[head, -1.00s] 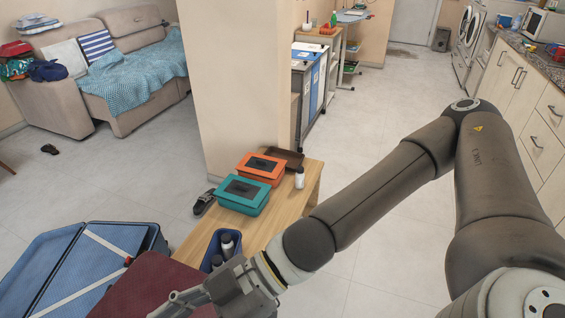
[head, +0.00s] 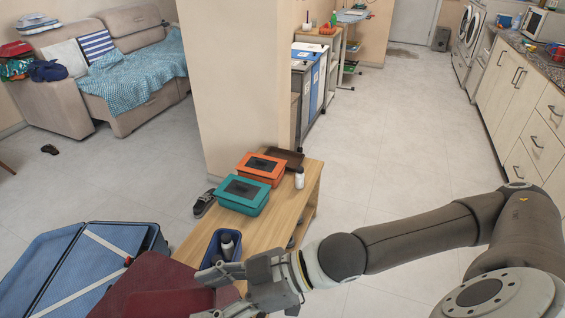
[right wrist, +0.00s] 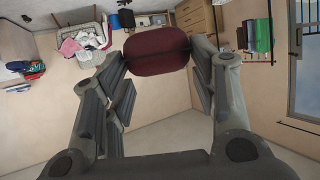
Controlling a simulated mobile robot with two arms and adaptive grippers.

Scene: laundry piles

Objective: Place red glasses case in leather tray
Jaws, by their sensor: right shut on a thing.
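The dark red glasses case (right wrist: 157,50) is between the fingertips of my right gripper, which is shut on it. In the head view, the red case (head: 170,303) sticks out to the left of my right gripper (head: 212,296), at the bottom of the picture. A brown tray (head: 292,155), which looks like the leather tray, lies at the far end of the wooden bench, partly hidden behind the orange box. My right gripper is in front of the near end of the bench, well short of the tray. My left gripper is not in view.
On the bench (head: 277,222) stand an orange box (head: 275,172), a teal box (head: 254,203), a white bottle (head: 299,178) and a blue bin (head: 211,252) with bottles. Maroon cloth (head: 150,272) lies beside an open blue suitcase (head: 60,262). A wall pillar rises behind the bench.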

